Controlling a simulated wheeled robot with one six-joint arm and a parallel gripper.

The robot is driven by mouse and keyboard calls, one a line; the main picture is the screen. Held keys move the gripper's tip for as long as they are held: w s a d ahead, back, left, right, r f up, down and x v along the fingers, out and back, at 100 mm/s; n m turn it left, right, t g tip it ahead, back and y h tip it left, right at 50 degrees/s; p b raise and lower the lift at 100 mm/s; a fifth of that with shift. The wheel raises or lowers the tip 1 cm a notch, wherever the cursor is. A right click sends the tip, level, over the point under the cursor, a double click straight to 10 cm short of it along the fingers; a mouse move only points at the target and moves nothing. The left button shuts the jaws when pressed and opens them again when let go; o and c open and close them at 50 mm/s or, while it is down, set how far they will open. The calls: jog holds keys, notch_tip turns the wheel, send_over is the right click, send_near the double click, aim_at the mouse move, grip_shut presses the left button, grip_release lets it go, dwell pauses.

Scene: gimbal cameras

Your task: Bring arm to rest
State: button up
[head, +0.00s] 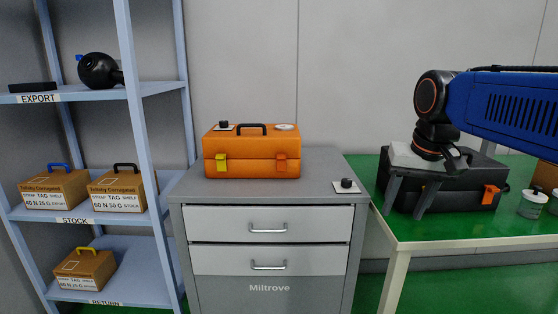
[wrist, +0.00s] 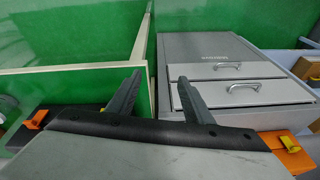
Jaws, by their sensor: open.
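My blue arm reaches in from the right in the head view. My gripper (head: 403,208) hangs at its end over the green table, its grey fingers pointing down and spread apart with nothing between them. It is in front of a black case (head: 465,190) with an orange latch, partly hiding it; I cannot tell whether they touch. In the wrist view the two fingers of my gripper (wrist: 160,78) are apart and empty. Beyond them the grey drawer cabinet (wrist: 195,45) shows upside down.
An orange toolbox (head: 252,155) and a small black knob on a white plate (head: 346,186) sit on the grey cabinet (head: 330,160). Blue shelves (head: 150,200) with boxes stand left. A small jar (head: 532,203) stands on the green table (head: 425,228) at right.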

jog(key=s+d+f+n+t, duration=0.1)
jog(key=s+f+n, duration=0.1)
jog(key=s+f, duration=1.3)
notch_tip(320, 180, down, 3)
jog(key=shift+s+d+r+t, duration=0.2)
jog(key=shift+s+d+t, duration=0.05)
jog(key=shift+s+t, duration=0.15)
